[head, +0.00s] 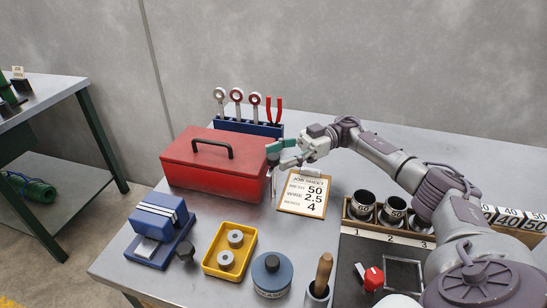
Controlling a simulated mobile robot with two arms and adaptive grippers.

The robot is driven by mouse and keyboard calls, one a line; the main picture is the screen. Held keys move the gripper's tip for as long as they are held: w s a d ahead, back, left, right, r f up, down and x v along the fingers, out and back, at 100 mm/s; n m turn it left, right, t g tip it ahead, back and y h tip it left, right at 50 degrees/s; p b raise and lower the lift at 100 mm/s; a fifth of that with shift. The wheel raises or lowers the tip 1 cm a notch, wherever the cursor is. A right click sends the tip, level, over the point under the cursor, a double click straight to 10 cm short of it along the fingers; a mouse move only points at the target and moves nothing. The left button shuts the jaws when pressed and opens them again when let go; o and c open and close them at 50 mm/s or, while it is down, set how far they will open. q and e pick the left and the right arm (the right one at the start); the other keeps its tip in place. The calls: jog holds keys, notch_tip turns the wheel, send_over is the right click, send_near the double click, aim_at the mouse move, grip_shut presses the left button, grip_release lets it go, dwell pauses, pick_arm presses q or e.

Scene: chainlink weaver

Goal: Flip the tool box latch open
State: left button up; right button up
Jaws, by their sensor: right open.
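The red tool box (213,165) stands closed at the back left of the grey workbench, with a black handle on its lid. My right gripper (275,153) is open at the box's right end, with its fingers pointing left towards it. A narrow dark piece (273,180) shows just below the fingers, by the box's right edge. I cannot tell whether it is the latch or whether the fingers touch the box. No latch shows clearly elsewhere on the box. My left gripper is not in view.
A job sheet board (304,196) lies right of the box. A blue rack (248,126) with ring tools and red pliers stands behind it. In front are a blue block holder (160,230), a yellow tray (230,249) and a blue round container (272,274). Labelled cups (363,203) stand at right.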

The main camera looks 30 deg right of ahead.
jog(key=shift+s+d, duration=0.15)
jog(key=shift+d, duration=2.5)
